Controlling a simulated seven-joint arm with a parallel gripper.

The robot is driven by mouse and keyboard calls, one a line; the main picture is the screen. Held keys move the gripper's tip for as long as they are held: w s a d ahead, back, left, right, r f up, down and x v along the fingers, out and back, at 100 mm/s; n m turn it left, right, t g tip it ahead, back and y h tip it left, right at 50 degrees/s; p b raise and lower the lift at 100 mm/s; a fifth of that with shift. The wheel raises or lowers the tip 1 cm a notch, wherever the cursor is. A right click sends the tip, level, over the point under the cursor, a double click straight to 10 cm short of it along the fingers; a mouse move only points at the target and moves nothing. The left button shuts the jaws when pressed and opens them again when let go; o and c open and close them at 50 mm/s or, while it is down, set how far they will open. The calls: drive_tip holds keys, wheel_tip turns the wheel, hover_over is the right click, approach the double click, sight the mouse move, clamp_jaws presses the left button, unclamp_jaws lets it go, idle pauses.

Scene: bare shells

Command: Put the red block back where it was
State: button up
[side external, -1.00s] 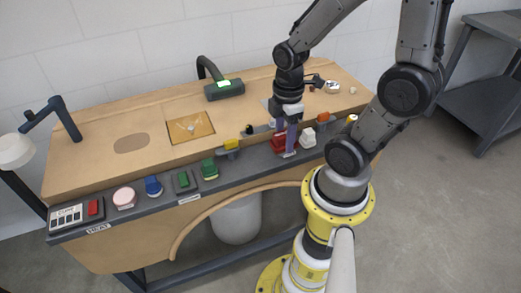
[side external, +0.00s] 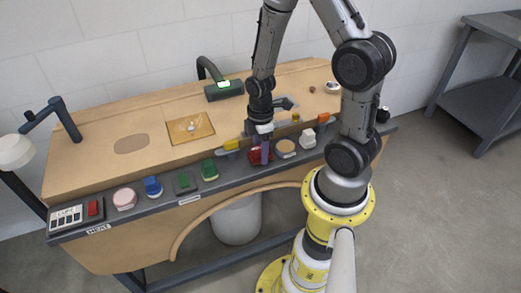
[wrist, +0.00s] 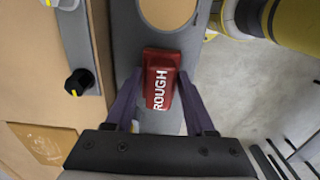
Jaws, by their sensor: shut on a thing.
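The red block (side external: 256,158), with "ROUGH" in white on its top, is between the fingers of my gripper (side external: 262,153), over the dark grey front strip of the bench (side external: 233,178). In the wrist view the red block (wrist: 162,80) sits between both purple fingers of my gripper (wrist: 160,100), which are shut on it. A round tan spot (side external: 285,147) is bare on the strip, right of the block. It also shows at the top of the wrist view (wrist: 168,9). I cannot tell whether the block touches the strip.
Left along the strip stand a green block (side external: 209,170), another green piece (side external: 183,181), a blue piece (side external: 152,187) and a pink round one (side external: 124,198). A yellow piece (side external: 231,145) is close left of my gripper. A white block (side external: 308,139) stands to the right.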

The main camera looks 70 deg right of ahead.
drive_tip(key=shift+f, duration=0.25)
drive_tip(key=o, duration=1.2)
drive_tip(key=shift+r, duration=0.15)
wheel_tip(320, 180, up, 12)
drive_tip(key=s+a+r+m+t, duration=0.5)
drive_tip(key=s+a+r+m, duration=0.2)
drive_tip(key=r, duration=0.6)
drive_tip(key=a+m, duration=0.2)
drive_tip(key=shift+a+r+t, duration=0.3)
drive_tip(key=shift+s, duration=0.1)
